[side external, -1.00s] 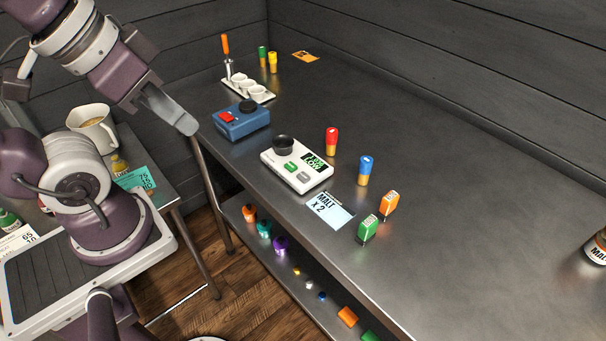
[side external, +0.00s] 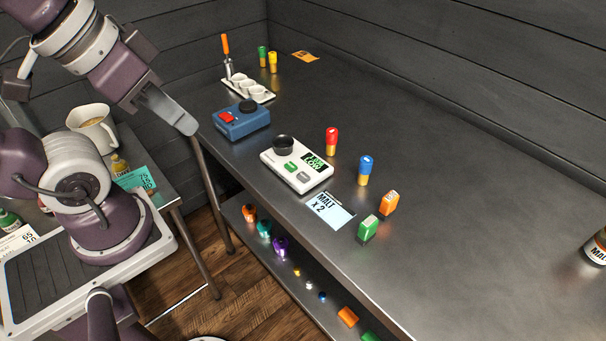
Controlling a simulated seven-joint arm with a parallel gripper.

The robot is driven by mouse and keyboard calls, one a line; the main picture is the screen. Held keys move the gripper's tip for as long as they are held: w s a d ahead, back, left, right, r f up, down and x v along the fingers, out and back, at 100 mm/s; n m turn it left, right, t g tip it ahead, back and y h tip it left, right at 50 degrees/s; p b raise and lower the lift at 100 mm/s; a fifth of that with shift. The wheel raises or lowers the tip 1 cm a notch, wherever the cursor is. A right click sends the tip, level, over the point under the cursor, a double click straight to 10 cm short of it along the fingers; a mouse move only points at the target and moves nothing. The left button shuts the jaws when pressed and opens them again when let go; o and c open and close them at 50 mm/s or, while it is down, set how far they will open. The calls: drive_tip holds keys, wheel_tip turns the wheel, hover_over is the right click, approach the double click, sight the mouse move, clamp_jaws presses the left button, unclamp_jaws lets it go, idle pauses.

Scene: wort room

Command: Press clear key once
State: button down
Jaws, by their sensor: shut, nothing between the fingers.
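A white meter (side external: 268,160) lies on the steel bench, with a black round cup (side external: 282,145) on top and a lit green display (side external: 314,162) whose lower line seems to read LOW. It has a green key (side external: 291,167) and a grey key (side external: 303,177). The key labels are too small to read, so I cannot tell which is the clear key. My gripper (side external: 188,127) is shut and empty. In the picture it lies left of the meter and the blue device, near the bench's left edge, apart from the keys.
A blue device (side external: 245,126) with a red button (side external: 226,117) stands behind the meter. Red-topped (side external: 332,140) and blue-topped (side external: 365,170) vials stand right of it. A MALT x 2 card (side external: 331,211) and green (side external: 368,229) and orange (side external: 389,204) blocks lie in front. The bench's right side is mostly clear.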

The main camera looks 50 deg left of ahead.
idle(0.3)
drive_tip(key=w+a+t+y, duration=0.1)
drive_tip(key=w+a, duration=0.2)
drive_tip(key=w, duration=0.3)
drive_tip(key=w+a+n+t+y, duration=0.1)
drive_tip(key=w+a+t, duration=0.15)
drive_tip(key=w, duration=0.35)
drive_tip(key=w+a+t+y, duration=0.1)
drive_tip(key=w+a, duration=0.2)
drive_tip(key=w, duration=0.3)
drive_tip(key=m+g+h, duration=0.2)
drive_tip(key=g+h, duration=0.2)
drive_tip(key=h, duration=0.6)
hover_over(299, 175)
wheel_tip(299, 175, down, 11)
drive_tip(key=shift+s+f, duration=0.1)
drive_tip(key=shift+f, duration=0.05)
drive_tip(key=shift+f, duration=4.4)
